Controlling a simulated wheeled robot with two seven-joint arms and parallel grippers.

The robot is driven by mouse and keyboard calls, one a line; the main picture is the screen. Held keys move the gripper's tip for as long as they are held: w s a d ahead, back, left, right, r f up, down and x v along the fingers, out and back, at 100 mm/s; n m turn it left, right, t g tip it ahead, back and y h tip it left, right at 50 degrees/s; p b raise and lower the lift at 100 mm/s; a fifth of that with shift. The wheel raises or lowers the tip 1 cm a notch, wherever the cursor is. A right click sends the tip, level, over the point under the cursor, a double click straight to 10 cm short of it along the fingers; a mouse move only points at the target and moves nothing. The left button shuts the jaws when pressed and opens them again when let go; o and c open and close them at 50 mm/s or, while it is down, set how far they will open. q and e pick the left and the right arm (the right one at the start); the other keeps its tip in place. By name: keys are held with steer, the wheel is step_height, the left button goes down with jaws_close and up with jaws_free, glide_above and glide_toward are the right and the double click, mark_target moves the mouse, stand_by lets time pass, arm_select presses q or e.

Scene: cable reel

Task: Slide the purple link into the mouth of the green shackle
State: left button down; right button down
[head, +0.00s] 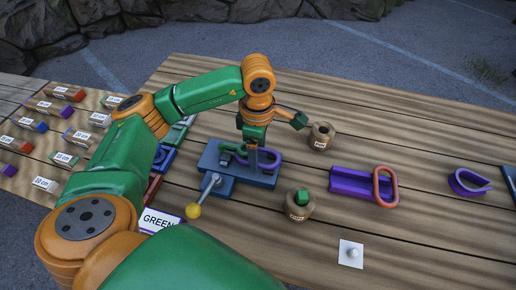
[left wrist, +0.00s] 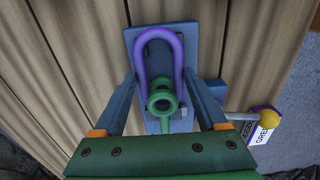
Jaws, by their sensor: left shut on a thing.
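My left gripper (head: 258,155) points down at a blue-grey fixture (head: 215,158) on the wooden table. In the left wrist view its two grey fingers stand on either side of the purple link (left wrist: 140,62), and it is shut on that link. The link is a rounded loop whose curved end points away from the wrist. The green shackle (left wrist: 165,125) lies between the fingers, in line with the link, its round eye overlapping the link's near part. How far the link sits in the shackle's mouth is hard to tell. My right gripper is not in view.
A yellow-knobbed lever (head: 193,210) and a GREEN label (head: 160,221) are at the fixture's near side. Wooden pots (head: 321,136) stand to its right, one with a green block (head: 302,197). A purple channel with a red loop (head: 385,186) lies farther right. Labelled blocks fill the left.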

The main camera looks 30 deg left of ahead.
arm_select(q)
steer(key=shift+f, duration=0.15)
jaws_free()
step_height(320, 180, up, 7)
steer(key=shift+b, duration=0.45)
